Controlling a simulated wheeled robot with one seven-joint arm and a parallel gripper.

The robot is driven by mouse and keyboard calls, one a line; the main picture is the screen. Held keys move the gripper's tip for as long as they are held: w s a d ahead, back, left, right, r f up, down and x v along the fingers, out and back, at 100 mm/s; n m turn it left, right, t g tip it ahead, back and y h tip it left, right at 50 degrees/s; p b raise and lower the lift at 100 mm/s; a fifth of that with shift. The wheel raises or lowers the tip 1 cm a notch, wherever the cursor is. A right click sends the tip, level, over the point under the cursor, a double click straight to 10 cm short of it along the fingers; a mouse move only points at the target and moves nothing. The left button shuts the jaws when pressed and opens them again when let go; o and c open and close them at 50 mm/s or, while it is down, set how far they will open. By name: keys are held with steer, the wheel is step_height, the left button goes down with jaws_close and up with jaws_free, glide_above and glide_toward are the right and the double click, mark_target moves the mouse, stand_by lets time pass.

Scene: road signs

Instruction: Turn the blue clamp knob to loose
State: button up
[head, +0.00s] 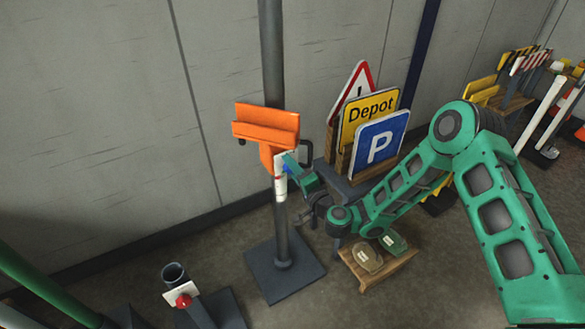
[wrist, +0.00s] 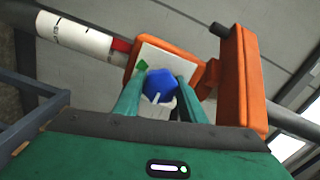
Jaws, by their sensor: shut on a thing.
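The blue clamp knob (head: 287,167) is on a white plate (head: 281,158) at the side of the orange sign holder (head: 267,125) on a grey post. In the wrist view the blue knob (wrist: 160,84) sits between the fingers of my gripper (wrist: 160,96), which is shut on it. A short white line on the knob points down in that view. A green mark (wrist: 142,66) shows on the white plate (wrist: 165,60) to the upper left of the knob. The part of the plate below the knob is hidden by the knob and fingers.
A stand (head: 347,181) with a blue P sign, a yellow Depot sign and a red-edged triangle is right of the post. A low wooden stand (head: 375,268) is below my arm. A red knob (head: 183,300) is on a lower base at the front left.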

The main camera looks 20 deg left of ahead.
steer(key=n, duration=0.4)
steer(key=shift+w+r+n, duration=0.1)
steer(key=shift+r+n, duration=0.15)
steer(key=shift+n, duration=0.05)
steer(key=n, duration=0.4)
steer(key=shift+a+n, duration=0.1)
steer(key=shift+n, duration=0.2)
steer(key=n, duration=0.6)
steer(key=shift+n, duration=1.4)
steer(key=shift+f, duration=0.1)
steer(key=o, duration=1.1)
steer(key=shift+c, duration=0.2)
steer(key=shift+f, duration=0.1)
